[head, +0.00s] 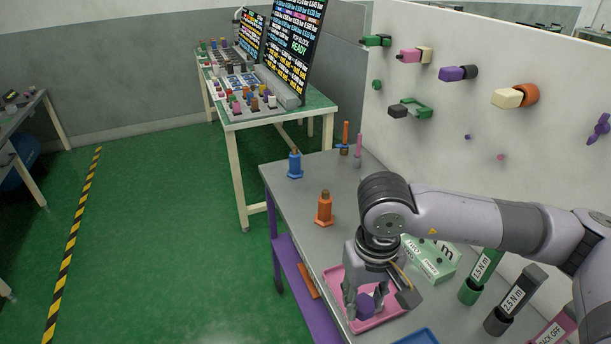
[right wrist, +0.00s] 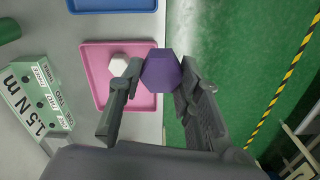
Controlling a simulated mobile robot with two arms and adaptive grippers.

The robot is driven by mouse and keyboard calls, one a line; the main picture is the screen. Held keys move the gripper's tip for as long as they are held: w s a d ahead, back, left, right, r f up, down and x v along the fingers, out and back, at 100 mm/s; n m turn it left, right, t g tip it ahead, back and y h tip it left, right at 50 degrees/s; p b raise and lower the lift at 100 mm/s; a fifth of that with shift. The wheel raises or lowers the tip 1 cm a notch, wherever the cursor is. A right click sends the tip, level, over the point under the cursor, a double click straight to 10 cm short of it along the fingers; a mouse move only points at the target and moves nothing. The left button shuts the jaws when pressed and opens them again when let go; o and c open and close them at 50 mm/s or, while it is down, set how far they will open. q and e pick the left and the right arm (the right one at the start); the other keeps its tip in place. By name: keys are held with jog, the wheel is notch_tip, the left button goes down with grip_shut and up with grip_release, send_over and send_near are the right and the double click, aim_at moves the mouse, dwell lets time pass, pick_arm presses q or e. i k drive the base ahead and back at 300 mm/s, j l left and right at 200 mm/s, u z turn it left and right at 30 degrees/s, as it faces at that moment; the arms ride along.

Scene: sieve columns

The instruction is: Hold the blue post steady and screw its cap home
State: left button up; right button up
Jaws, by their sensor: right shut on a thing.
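The blue post (head: 295,166) stands upright near the far left corner of the grey bench (head: 290,205). It has a hexagonal base and a bare brass-coloured tip. My right gripper (head: 366,296) is shut on a purple hexagonal cap (head: 365,306) above the pink tray (head: 335,273), well away from the blue post. In the right wrist view the purple cap (right wrist: 161,71) sits between both fingers, over the tray's edge. A white hexagonal cap (right wrist: 119,65) lies in the tray. No blue cap shows. My left gripper is not in view.
An orange post (head: 325,209) stands between the blue post and my right arm. Torque drivers (head: 483,270) and a green-and-white box (head: 430,258) are at the right. A blue tray (head: 418,337) is at the front. A panel with caps on pegs (head: 480,120) walls the bench's back.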

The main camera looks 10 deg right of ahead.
aim_at(295, 172)
jog(key=i+j+z, duration=0.7)
jog(key=j, duration=0.4)
jog(key=i+j+z, duration=0.25)
jog(key=j, duration=0.2)
